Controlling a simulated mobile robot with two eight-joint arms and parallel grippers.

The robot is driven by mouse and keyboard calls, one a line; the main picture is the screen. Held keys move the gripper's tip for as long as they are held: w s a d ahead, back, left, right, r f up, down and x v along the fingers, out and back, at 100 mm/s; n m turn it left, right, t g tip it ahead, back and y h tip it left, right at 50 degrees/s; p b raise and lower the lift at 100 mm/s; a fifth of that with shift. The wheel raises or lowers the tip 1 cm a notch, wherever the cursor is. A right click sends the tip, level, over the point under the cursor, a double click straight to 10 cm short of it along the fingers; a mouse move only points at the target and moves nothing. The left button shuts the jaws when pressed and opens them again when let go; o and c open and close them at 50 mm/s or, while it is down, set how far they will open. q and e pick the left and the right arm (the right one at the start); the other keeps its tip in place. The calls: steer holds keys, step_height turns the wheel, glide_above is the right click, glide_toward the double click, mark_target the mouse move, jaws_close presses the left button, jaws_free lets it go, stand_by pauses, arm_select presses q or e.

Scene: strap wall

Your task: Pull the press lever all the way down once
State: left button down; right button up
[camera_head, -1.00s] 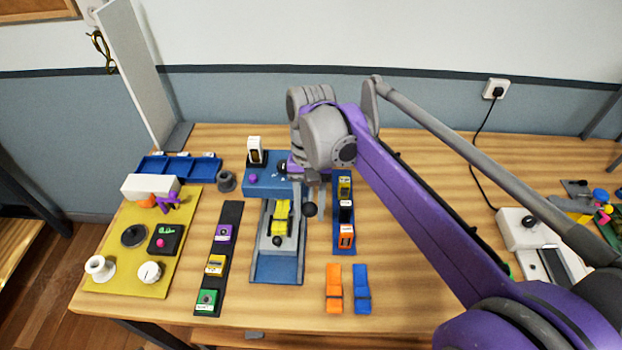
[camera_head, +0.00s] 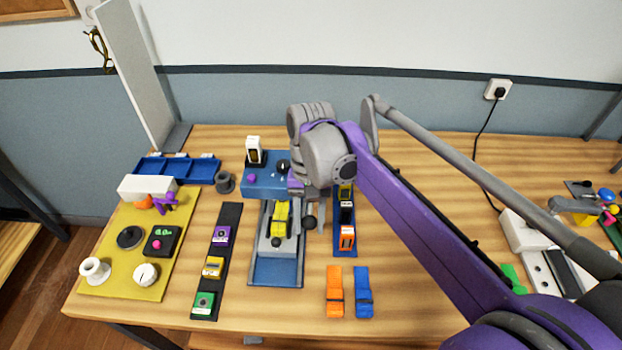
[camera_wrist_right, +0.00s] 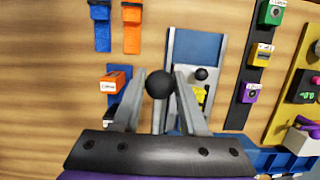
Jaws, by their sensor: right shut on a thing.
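The press (camera_head: 275,272) stands mid-table, with a blue block (camera_head: 262,186) at its back, a grey bed and a yellow strap piece (camera_head: 281,218) on it. The lever's black ball knob (camera_head: 310,222) is at the press's right side; it also shows in the right wrist view (camera_wrist_right: 159,84). My right gripper (camera_head: 314,205) is at the lever, its two fingers on either side of it, shut on it just by the knob. The lever's shaft is mostly hidden by the gripper. My left gripper is not in view.
A blue strip with small boxes (camera_head: 347,238) stands close right of the press. A black strip with coloured blocks (camera_head: 220,236) and a yellow board (camera_head: 118,284) lie left. Orange (camera_head: 334,292) and blue straps (camera_head: 363,292) lie in front. Bare table is at front right.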

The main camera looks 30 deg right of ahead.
steer(key=shift+f, duration=0.15)
steer(key=b+x, duration=0.1)
steer(key=x, duration=0.1)
steer(key=shift+w+d+f+b, duration=0.1)
steer(key=shift+w+f+b, duration=0.05)
steer(key=shift+f+b, duration=0.3)
steer(key=shift+f, duration=0.1)
stand_by(0.4)
steer(key=shift+w+d+f+b, duration=0.15)
steer(key=shift+f+b, duration=0.5)
steer(key=shift+f, duration=0.6)
steer(key=shift+w+f+b, duration=0.15)
steer(key=shift+f+b, duration=0.35)
steer(key=shift+f, duration=0.2)
steer(key=shift+r, duration=0.1)
